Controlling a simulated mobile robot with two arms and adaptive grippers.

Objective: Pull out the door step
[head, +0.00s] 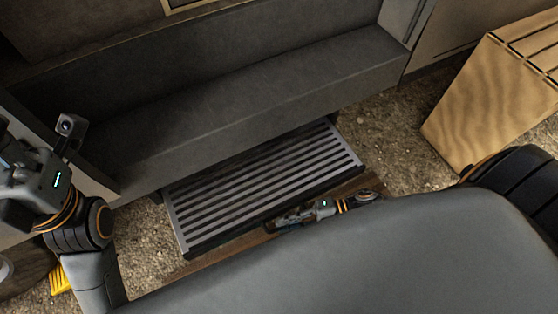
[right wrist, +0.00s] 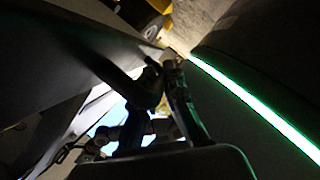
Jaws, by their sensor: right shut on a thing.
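The door step (head: 268,184) is a grey slatted tread with a dark front edge. It sticks out from under the van's dark sill in the head view. My right gripper (head: 287,221) is at the front edge of the step, low and near its middle, and is shut on that edge. My own body hides part of the right arm. In the right wrist view its dark fingers (right wrist: 165,85) are close together, and the contact is too dark to make out. My left gripper (head: 25,190) is at the left edge, away from the step; its fingertips do not show clearly.
The dark sill (head: 260,105) runs above and behind the step. A wooden crate (head: 485,100) stands on the right on gravel (head: 395,135). A brown board (head: 215,262) lies in front of the step. A yellow thing (head: 62,279) is at lower left.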

